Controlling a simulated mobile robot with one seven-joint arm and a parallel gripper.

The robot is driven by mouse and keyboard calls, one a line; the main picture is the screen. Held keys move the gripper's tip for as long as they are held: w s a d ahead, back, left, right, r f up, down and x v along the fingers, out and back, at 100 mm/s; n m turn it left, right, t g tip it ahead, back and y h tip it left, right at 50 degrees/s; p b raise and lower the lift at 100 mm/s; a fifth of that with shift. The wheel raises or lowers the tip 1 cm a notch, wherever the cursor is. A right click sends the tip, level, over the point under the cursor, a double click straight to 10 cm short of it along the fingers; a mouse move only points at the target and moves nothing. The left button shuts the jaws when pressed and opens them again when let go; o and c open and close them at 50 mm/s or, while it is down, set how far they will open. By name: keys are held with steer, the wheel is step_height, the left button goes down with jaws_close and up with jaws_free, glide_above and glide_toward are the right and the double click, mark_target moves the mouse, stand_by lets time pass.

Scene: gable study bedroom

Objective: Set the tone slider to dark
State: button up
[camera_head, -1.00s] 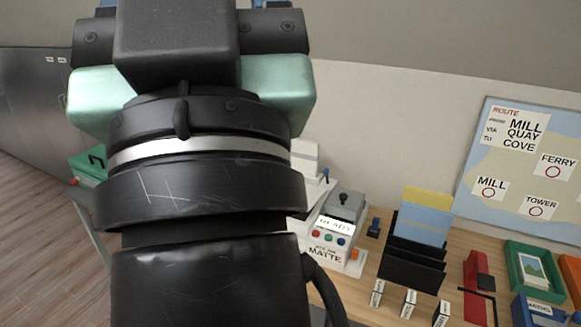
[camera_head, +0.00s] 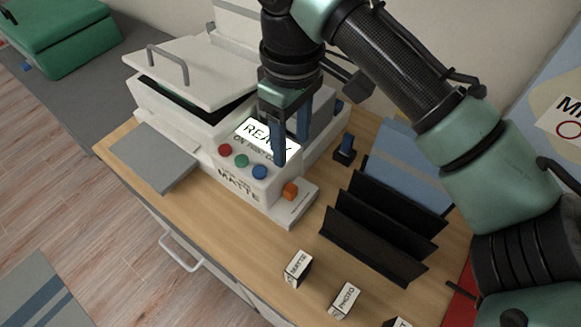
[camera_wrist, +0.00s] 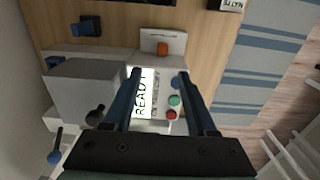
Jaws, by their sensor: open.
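The white printer (camera_head: 187,122) stands on the wooden desk with a lit READY screen (camera_head: 262,136) and red, green and blue buttons. An orange knob (camera_head: 290,191), which looks like the tone slider, sits on a low white ledge at the printer's right front. It also shows in the wrist view (camera_wrist: 162,49), near the top middle; the small print beside it is unreadable. My gripper (camera_head: 291,150) points down over the screen and buttons, open and empty. In the wrist view its fingertips (camera_wrist: 160,74) flank the screen, with the knob just beyond them, apart.
A black file rack (camera_head: 375,235) with blue folders stands right of the printer. Small label blocks, MATTE (camera_head: 297,268) and PHOTO (camera_head: 345,300), stand near the desk's front. The desk around the orange knob's front is clear.

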mark_target(290, 187)
steer(key=f, duration=0.4)
steer(key=f+b, duration=0.1)
steer(key=f, duration=0.3)
steer(key=f+b, duration=0.1)
steer(key=f, duration=0.3)
steer(key=shift+s+a+f, duration=0.1)
steer(key=shift+s+f, duration=0.15)
steer(key=shift+f, duration=0.15)
jaws_close()
stand_by(0.8)
